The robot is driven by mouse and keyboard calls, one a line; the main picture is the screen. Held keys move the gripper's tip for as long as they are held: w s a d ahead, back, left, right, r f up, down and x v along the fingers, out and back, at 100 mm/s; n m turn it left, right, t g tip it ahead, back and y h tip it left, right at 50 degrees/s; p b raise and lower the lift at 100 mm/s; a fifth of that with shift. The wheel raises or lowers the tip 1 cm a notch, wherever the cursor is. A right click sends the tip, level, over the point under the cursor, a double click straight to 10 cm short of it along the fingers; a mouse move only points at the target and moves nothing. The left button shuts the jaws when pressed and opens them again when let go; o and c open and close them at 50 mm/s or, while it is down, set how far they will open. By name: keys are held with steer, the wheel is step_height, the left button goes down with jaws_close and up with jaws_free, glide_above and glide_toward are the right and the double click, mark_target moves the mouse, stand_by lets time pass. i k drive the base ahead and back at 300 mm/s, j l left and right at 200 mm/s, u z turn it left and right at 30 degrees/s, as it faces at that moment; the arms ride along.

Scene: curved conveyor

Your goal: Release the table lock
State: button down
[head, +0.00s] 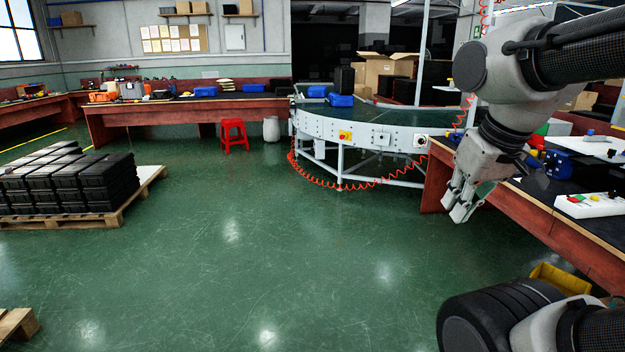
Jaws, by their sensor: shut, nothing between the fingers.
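My gripper (461,211) hangs in the air at the right of the head view, fingers pointing down, shut and empty. It appears in front of the right-hand worktable (575,240), near its edge; the exact gap cannot be told. That table has a dark top and reddish sides. A white control box (590,205) with red, green and yellow buttons lies on it, right of my gripper. No part that I can clearly identify as a table lock shows. My arm hides some of the table top.
The curved conveyor (345,128) stands at the back, carrying blue bins (341,100). A coiled red hose hangs below it. A red stool (234,135) stands by the back table (110,122). Black crates (65,183) sit on a pallet at left. The green floor between is clear.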

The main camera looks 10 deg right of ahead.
mark_target(540, 147)
steer(key=i+z, duration=0.2)
steer(key=i, duration=0.35)
steer(key=i+z, duration=0.2)
steer(key=i, duration=0.35)
steer(key=i+j+z, duration=0.2)
steer(key=i, duration=0.35)
steer(key=i+j+z, duration=0.2)
steer(key=i, duration=0.35)
steer(key=i+l+z, duration=0.1)
steer(key=i+z, duration=0.6)
steer(key=i, duration=0.2)
steer(key=i+j+z, duration=0.2)
steer(key=i+z, duration=0.15)
steer(key=i+j+z, duration=0.4)
steer(key=i, duration=0.15)
steer(key=i+j+z, duration=0.7)
steer(key=j, duration=0.3)
steer(key=i+j+z, duration=0.15)
steer(key=j, duration=0.2)
steer(key=i+j+z, duration=0.15)
steer(key=j, duration=0.25)
